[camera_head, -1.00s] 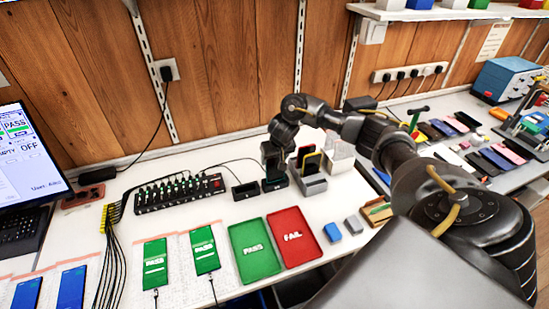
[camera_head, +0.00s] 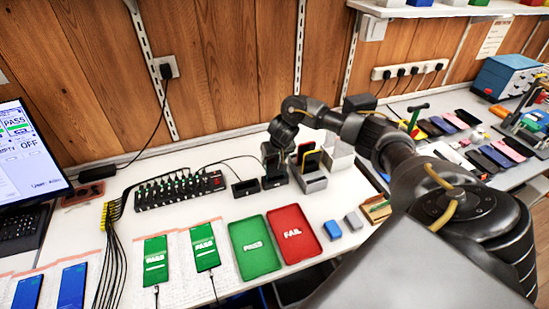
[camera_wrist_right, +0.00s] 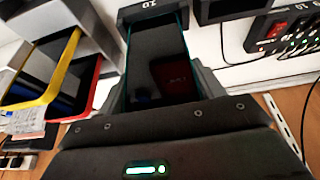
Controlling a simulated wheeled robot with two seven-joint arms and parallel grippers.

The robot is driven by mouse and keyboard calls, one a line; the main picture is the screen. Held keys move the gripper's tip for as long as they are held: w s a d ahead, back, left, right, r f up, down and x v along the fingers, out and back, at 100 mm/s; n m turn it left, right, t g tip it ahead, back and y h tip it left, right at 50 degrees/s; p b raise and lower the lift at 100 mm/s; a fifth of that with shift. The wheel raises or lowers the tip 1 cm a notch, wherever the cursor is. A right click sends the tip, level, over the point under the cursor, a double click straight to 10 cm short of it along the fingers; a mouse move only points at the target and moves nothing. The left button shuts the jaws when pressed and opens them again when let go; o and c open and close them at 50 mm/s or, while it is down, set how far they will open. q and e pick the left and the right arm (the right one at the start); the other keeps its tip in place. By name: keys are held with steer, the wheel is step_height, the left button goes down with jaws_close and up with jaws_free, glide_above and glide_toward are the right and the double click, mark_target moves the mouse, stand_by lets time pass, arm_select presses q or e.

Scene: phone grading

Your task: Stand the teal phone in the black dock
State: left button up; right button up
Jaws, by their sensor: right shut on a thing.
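The teal phone (camera_wrist_right: 160,55) shows in the right wrist view as a dark screen with thin teal edges. My right gripper (camera_wrist_right: 165,92) is shut on it. The phone's far end meets the black dock (camera_wrist_right: 152,12), which carries a white mark; how deep it sits there is hidden. In the head view my right gripper (camera_head: 273,160) is directly above the right-hand black dock (camera_head: 275,182) and covers most of the phone. My left gripper is not in view.
A second black dock (camera_head: 245,190) stands close on the left. A grey stand (camera_head: 313,182) holding phones with red and yellow edges is close on the right. A cabled black hub (camera_head: 180,192) lies further left. Green (camera_head: 256,265) and red (camera_head: 300,252) trays lie in front.

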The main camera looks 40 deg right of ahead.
steer(key=shift+f, duration=0.1)
steer(key=shift+f, duration=0.55)
steer(key=o, duration=1.2)
step_height(320, 180, up, 7)
steer(key=p, duration=0.9)
stand_by(0.4)
